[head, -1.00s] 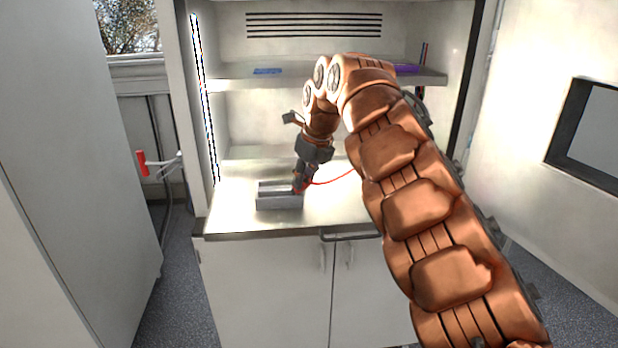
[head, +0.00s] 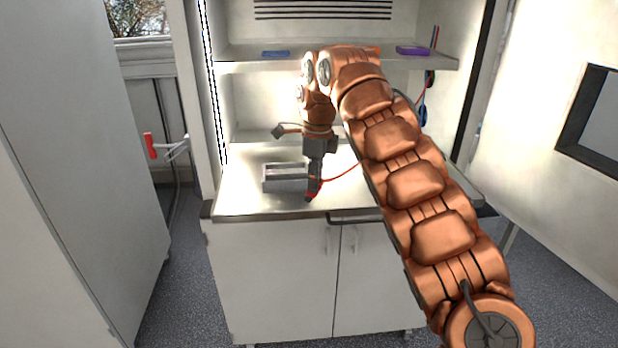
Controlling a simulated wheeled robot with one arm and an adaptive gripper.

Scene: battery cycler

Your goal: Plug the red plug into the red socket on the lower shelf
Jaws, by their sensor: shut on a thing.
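My gripper (head: 313,188) points down over the worktop (head: 370,203) and is shut on the red plug (head: 312,194), which shows only as a small patch of red at the fingertips. A red cable (head: 340,175) runs from it up to the right and passes behind my arm. The gripper is at the right end of an open grey box (head: 285,187); whether they touch is unclear. I cannot make out a red socket. The lower shelf (head: 255,137) shows at the back left, and my arm hides its right part.
The upper shelf (head: 240,66) carries a flat blue thing (head: 275,53) and a purple thing (head: 413,50). A blue round thing (head: 423,115) hangs at the right inside wall. Open doors stand on the right. The worktop left of the box is clear.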

